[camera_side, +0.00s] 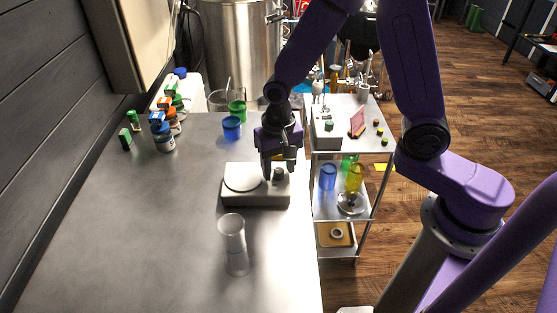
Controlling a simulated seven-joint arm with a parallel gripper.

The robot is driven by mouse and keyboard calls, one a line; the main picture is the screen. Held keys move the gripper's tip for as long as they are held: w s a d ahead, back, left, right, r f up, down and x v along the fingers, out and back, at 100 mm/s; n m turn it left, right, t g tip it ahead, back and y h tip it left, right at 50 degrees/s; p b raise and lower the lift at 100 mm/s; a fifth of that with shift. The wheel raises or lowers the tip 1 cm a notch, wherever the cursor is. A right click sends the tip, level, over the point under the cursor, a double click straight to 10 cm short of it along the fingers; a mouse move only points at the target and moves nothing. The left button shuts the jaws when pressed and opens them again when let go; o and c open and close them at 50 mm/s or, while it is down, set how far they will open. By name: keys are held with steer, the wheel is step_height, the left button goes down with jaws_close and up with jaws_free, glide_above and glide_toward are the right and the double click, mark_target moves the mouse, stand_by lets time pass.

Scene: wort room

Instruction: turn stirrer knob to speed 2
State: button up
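The stirrer (256,198) is a low silver box with a round plate (242,177) on its left, standing near the right edge of the grey bench. Its dark knob (279,174) is on the right part of the top. My gripper (277,172) points down over the right part of the stirrer, its fingertips at or just beside the knob. I cannot tell whether the fingers touch the knob or how far apart they are. The knob's speed marks are too small to read.
A clear glass cylinder (233,243) stands in front of the stirrer. Blue (232,127) and green (237,109) cups stand behind it. Several small bottles (164,136) are at the back left. A wire-legged cart (350,131) stands right of the bench. The bench's left front is clear.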

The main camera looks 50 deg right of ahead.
mark_target(282, 172)
step_height(282, 172, up, 18)
steer(key=shift+f, duration=0.25)
stand_by(0.4)
steer(key=s+d+f+n, duration=0.2)
steer(key=s+n, duration=0.3)
steer(key=s, duration=0.2)
steer(key=s+d+f+n, duration=0.2)
steer(key=s+d+n, duration=0.1)
steer(key=s+n, duration=0.3)
steer(key=s+d+f+n, duration=0.2)
steer(key=s+n, duration=0.4)
steer(key=s, duration=0.2)
steer(key=shift+s+d+f, duration=0.2)
steer(key=shift+d+f, duration=0.05)
steer(key=shift+d, duration=0.05)
